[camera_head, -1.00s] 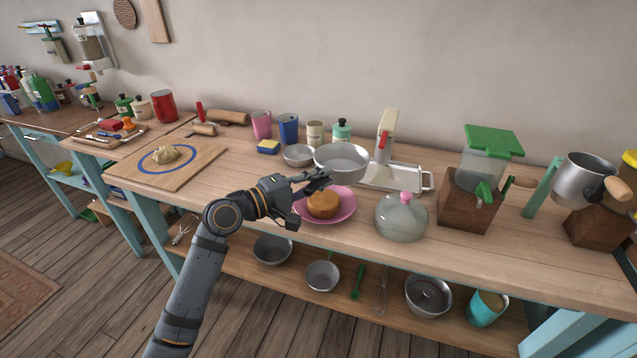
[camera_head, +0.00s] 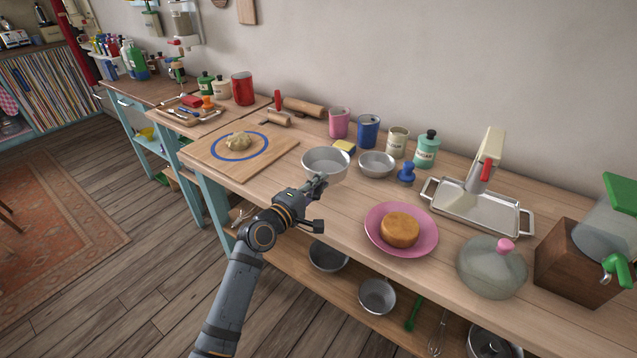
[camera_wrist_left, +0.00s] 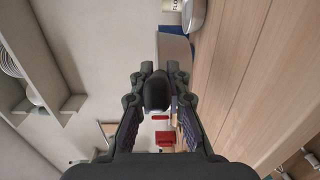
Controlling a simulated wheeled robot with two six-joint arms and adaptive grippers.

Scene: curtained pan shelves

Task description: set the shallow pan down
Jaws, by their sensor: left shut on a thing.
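My right gripper is not in view.
A pink plate (camera_head: 372,236) with a cake (camera_head: 400,230) and a glass dome (camera_head: 491,270) stand to the right. Behind the pan are a yellow sponge (camera_head: 344,146) and several canisters. A metal tray (camera_head: 475,214) is at the right. Bare wood lies between board and plate.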

